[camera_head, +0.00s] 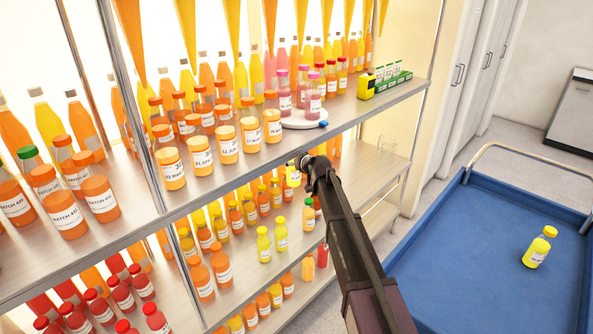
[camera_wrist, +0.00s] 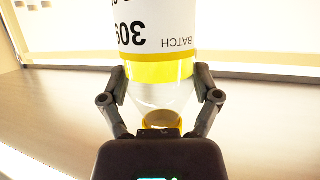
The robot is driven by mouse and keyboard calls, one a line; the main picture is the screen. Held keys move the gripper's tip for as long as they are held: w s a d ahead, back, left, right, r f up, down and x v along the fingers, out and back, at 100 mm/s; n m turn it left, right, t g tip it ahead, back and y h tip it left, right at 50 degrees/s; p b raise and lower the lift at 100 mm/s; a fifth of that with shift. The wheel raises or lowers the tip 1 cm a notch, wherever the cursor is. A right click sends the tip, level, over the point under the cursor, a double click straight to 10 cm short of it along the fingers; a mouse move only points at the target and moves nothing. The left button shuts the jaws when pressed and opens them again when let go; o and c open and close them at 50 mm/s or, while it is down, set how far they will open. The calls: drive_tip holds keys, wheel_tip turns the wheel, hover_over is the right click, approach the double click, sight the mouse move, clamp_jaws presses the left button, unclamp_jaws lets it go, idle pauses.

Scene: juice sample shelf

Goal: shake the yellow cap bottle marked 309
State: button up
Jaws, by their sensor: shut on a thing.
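The bottle marked 309 (camera_wrist: 158,30) fills the upper middle of the wrist view. Its white label reads "309" and "BATCH", upside down in the picture. Yellow liquid shows below the label, then a clear shoulder, with a yellow cap (camera_wrist: 162,118) close to my gripper's body. My gripper (camera_wrist: 160,88) is shut on the bottle, with one finger on each side of the shoulder. In the head view my gripper (camera_head: 306,160) is at the front edge of the shelf, below the top board.
The shelf (camera_head: 345,122) holds many orange, yellow and red bottles on several levels. A round white plate (camera_head: 303,124) with pink bottles and a green rack (camera_head: 392,82) stand on the upper board.

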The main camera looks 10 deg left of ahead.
drive_tip(key=w+a, duration=0.4)
drive_tip(key=s+d, duration=0.4)
drive_tip(key=d, duration=0.1)
drive_tip(key=shift+s, duration=0.4)
idle(0.8)
